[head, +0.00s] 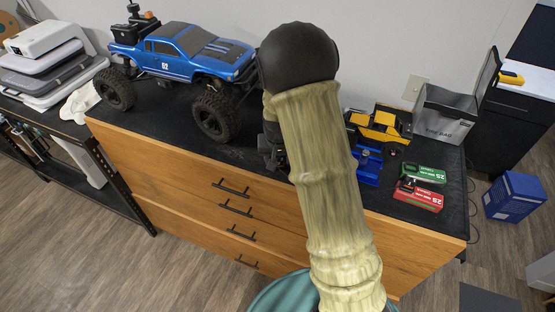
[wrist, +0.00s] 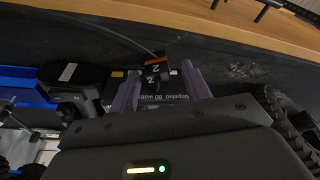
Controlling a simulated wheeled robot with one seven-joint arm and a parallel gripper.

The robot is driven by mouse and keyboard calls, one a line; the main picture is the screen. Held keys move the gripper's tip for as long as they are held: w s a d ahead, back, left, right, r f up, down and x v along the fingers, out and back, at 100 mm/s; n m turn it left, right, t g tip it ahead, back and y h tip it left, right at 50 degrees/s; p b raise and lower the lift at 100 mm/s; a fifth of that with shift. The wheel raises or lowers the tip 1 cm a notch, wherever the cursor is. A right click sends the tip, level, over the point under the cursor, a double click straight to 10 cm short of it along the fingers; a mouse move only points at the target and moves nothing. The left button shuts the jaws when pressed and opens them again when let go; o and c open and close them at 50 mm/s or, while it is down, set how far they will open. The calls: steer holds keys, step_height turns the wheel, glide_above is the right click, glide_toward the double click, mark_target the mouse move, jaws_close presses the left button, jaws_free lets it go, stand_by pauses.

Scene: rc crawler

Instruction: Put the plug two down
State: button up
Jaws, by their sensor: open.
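A small black plug (wrist: 154,70) with a white "2" and an orange part shows in the wrist view. It lies between the fingertips of my gripper (wrist: 160,75), whose two purple-grey fingers stand apart on either side. I cannot tell whether either finger touches it. A dark charger-like surface (wrist: 158,99) with white lettering, partly legible as "80 watt", shows just below the plug. In the head view my arm hides the plug and most of my gripper, above the front of the black bench top (head: 240,155).
A blue truck (head: 190,50) with big tyres stands left of my arm. To the right are a blue stand (head: 367,166), a yellow-and-black item (head: 380,125), green (head: 428,174) and red (head: 418,197) packs, and a grey bag (head: 445,113). Wooden drawers (head: 190,195) lie below the bench edge.

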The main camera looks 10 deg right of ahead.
steer(key=b+v, duration=0.2)
steer(key=v, duration=0.9)
steer(key=s+f+n, duration=0.2)
steer(key=s+f, duration=0.1)
steer(key=s, duration=1.4)
steer(key=shift+s+d+y, duration=0.3)
steer(key=shift+s+d, duration=0.05)
steer(key=shift+d, duration=0.1)
